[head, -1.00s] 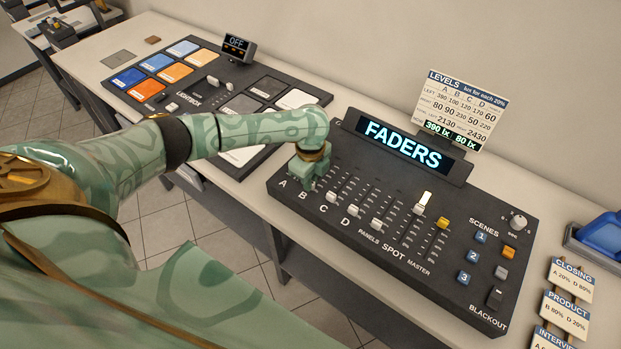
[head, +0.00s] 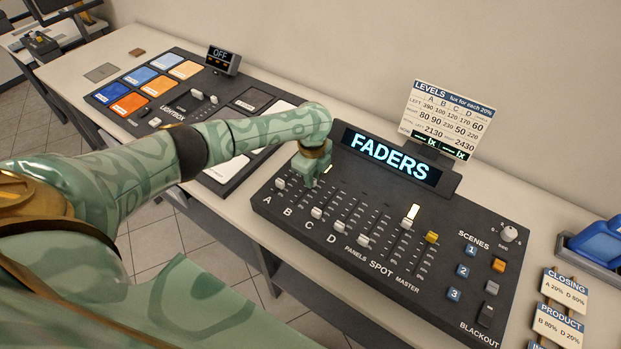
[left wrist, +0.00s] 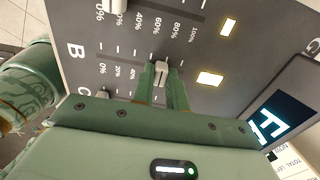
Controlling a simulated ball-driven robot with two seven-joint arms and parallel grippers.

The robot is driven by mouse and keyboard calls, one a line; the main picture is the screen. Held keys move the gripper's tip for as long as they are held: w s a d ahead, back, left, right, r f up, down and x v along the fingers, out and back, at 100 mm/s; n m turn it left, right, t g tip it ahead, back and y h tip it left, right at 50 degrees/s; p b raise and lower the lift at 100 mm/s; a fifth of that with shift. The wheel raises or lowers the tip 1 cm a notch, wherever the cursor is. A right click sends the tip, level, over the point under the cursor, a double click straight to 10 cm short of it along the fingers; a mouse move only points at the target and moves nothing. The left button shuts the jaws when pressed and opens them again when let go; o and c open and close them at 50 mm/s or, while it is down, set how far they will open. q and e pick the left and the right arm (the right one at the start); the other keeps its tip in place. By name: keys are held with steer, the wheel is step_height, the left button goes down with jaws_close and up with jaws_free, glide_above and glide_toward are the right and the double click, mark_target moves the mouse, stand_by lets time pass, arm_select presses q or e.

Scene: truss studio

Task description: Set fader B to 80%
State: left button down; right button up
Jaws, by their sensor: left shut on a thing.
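The fader board (head: 450,300) carries the labels A, B, C and D along its left part. My left gripper (head: 310,180) is over column B, in its upper part toward the FADERS display (head: 390,157). In the left wrist view its two fingers (left wrist: 162,88) are shut around the pale knob of fader B (left wrist: 161,68). The B scale marks 0%, 20% and 40% show behind the knob. The marks beside and beyond it are covered by the fingers, so its exact value cannot be read. My right gripper is in neither view.
Fader A's knob (head: 280,183) stands close on the left, low in its slot. Fader C's knob (head: 317,213) is close on the right. A LEVELS card (head: 450,115) stands behind the board. The lightbox panel (head: 180,85) lies to the left, the scene cards (head: 560,325) right.

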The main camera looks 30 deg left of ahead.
arm_select(q)
steer(key=c, duration=1.4)
jaws_free()
steer(key=shift+s, duration=0.15)
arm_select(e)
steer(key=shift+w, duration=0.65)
